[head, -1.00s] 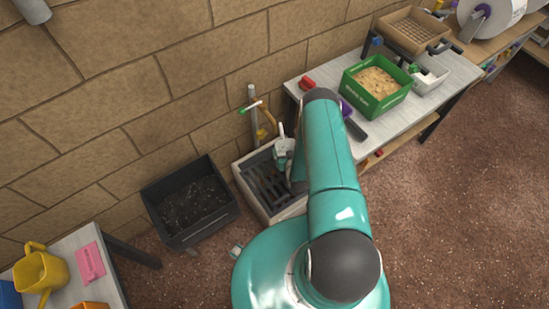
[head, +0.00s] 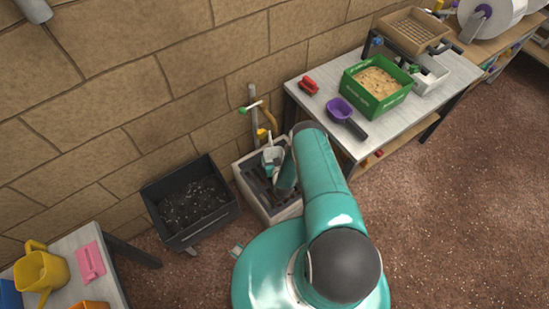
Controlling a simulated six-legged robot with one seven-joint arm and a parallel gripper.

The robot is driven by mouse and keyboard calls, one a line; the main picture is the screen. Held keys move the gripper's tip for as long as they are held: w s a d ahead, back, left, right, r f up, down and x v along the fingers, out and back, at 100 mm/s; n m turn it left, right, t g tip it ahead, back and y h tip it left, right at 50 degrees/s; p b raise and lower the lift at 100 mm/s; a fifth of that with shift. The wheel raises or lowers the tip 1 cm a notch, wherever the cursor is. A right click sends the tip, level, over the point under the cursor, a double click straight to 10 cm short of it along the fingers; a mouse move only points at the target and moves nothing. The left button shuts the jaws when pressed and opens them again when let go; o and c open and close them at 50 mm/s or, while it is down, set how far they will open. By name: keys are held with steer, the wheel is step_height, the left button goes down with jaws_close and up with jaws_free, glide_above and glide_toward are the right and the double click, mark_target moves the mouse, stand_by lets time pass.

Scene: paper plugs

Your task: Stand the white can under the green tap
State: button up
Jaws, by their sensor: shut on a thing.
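The white can (head: 269,153) is small in the head view, above the grey basin at the foot of the brick wall. My gripper (head: 274,166) is shut on it, and my arm partly hides the fingers. The can looks roughly upright. The green tap handle (head: 244,111) is on the standpipe (head: 254,118) at the wall, up and left of the can. A brass-coloured spout bends off to the right of the pipe, with a yellow part (head: 262,133) below it. I cannot tell whether the can touches the slats.
The basin (head: 243,169) has dark slats. A black bin (head: 163,223) of dark soil stands to its left. At right, a bench (head: 322,84) carries a red object (head: 308,86), a purple scoop (head: 340,110) and a green box (head: 369,105). A yellow watering can (head: 40,269) stands at lower left.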

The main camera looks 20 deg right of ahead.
steer(key=shift+f, duration=0.1)
steer(key=o, duration=0.9)
steer(key=v, duration=1.2)
